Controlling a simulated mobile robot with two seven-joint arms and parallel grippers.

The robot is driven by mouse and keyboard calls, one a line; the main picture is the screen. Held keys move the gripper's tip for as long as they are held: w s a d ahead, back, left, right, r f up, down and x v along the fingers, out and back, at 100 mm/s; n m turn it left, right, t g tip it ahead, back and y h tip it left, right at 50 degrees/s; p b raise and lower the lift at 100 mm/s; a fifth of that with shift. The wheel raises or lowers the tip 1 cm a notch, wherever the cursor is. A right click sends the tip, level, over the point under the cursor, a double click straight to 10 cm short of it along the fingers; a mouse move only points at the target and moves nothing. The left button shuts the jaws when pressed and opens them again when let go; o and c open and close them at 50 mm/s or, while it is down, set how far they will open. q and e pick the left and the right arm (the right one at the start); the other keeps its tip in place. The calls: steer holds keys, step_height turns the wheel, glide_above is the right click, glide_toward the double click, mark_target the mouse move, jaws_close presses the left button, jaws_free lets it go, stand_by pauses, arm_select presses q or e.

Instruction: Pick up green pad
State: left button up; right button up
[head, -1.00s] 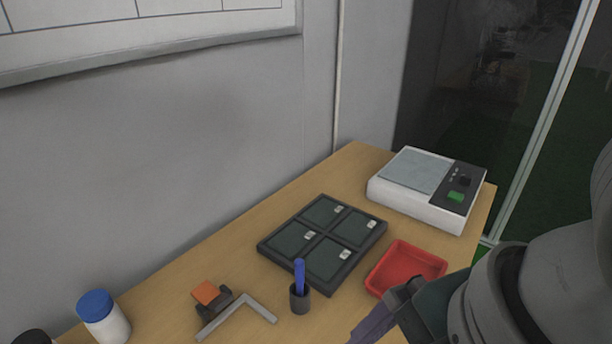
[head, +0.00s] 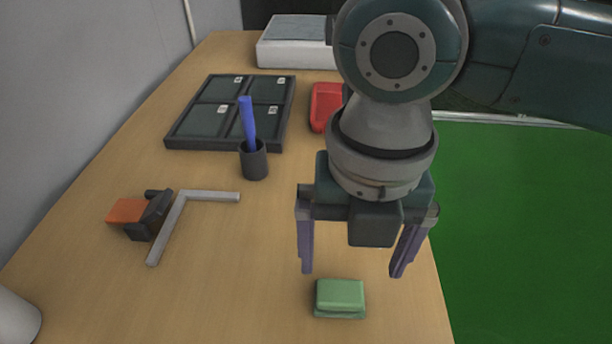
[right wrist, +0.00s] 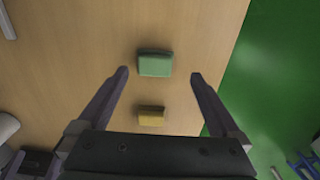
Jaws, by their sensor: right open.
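The green pad (head: 340,297) lies flat on the wooden table near its right edge in the head view. In the right wrist view the green pad (right wrist: 155,64) shows just beyond and between the fingertips. My right gripper (head: 350,272) is open and empty, pointing down above the table. In the right wrist view its two fingers (right wrist: 159,75) are spread wider than the pad, and they appear apart from it. My left gripper is not in view.
A yellow block (right wrist: 151,116) lies near the green pad. A metal square (head: 178,215), an orange-and-black item (head: 146,214), a pen cup (head: 254,162), a dark four-part tray (head: 180,134) and a red tray (head: 322,108) stand farther left and back. Green floor (head: 520,230) lies past the edge.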

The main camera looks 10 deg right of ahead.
mark_target(341, 292)
steer(key=f, duration=0.1)
steer(key=f+b, duration=0.1)
steer(key=f, duration=0.1)
steer(key=a+f, duration=0.1)
steer(key=f, duration=0.1)
steer(key=shift+s+f, duration=0.1)
steer(key=shift+s, duration=0.15)
steer(key=c, duration=1.4)
